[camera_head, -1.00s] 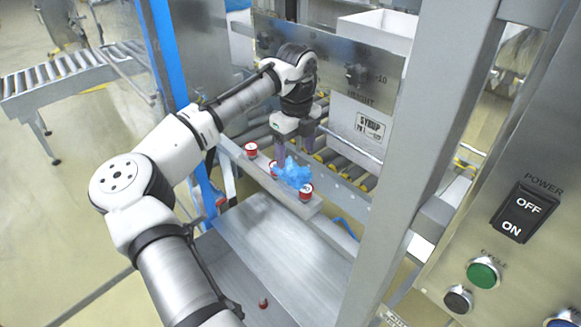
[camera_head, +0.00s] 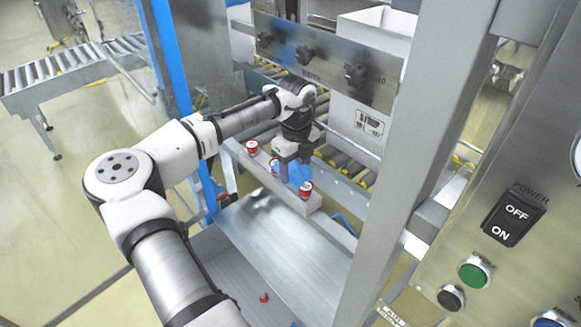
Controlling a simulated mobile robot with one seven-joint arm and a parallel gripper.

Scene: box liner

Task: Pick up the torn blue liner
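Part of the liner is hidden by my gripper.
A roller conveyor (camera_head: 345,165) and a white box (camera_head: 357,125) are behind. A metal post (camera_head: 412,150) stands at right.

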